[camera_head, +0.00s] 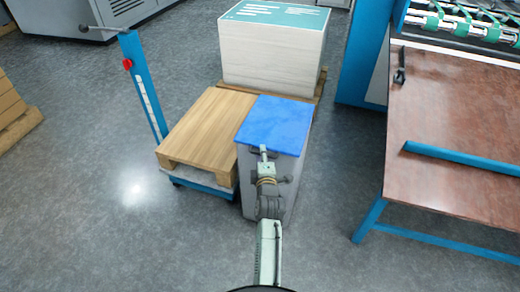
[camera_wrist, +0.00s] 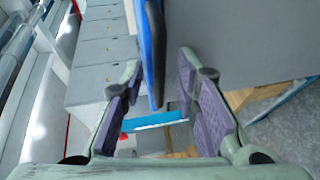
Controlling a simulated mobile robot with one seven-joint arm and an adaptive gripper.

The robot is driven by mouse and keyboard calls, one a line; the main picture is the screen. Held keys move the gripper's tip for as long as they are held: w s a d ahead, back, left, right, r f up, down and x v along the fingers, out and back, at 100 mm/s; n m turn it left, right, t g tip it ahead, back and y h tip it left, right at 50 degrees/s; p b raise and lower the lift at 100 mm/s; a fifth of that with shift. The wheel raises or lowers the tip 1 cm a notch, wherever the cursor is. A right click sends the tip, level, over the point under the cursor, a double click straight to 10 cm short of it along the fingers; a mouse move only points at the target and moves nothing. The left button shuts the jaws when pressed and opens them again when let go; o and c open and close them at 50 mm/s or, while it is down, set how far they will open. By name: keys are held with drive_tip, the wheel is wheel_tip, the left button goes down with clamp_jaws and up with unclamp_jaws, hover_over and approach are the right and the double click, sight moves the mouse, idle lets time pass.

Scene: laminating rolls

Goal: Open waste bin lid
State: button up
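The waste bin (camera_head: 288,178) has a grey body and a flat blue lid (camera_head: 275,122), which lies shut on top. My gripper (camera_head: 263,150) is at the lid's front edge. In the wrist view, my gripper (camera_wrist: 160,82) is open, with its purple-padded fingers apart. The edge of the blue lid (camera_wrist: 146,40) and a dark curved handle (camera_wrist: 156,60) reach in between the fingers. I see a gap on both sides, so neither finger appears to touch the handle. The grey bin wall (camera_wrist: 240,35) fills the upper right of the wrist view.
A wooden pallet (camera_head: 208,125) on a blue cart stands directly left of the bin. A tall paper stack (camera_head: 270,60) stands behind it. A brown-topped table (camera_head: 450,130) with blue legs is at the right. Floor is clear at the front left.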

drive_tip(key=shift+w, duration=0.2)
drive_tip(key=shift+c, duration=0.2)
clamp_jaws()
drive_tip(key=shift+s+f, duration=0.1)
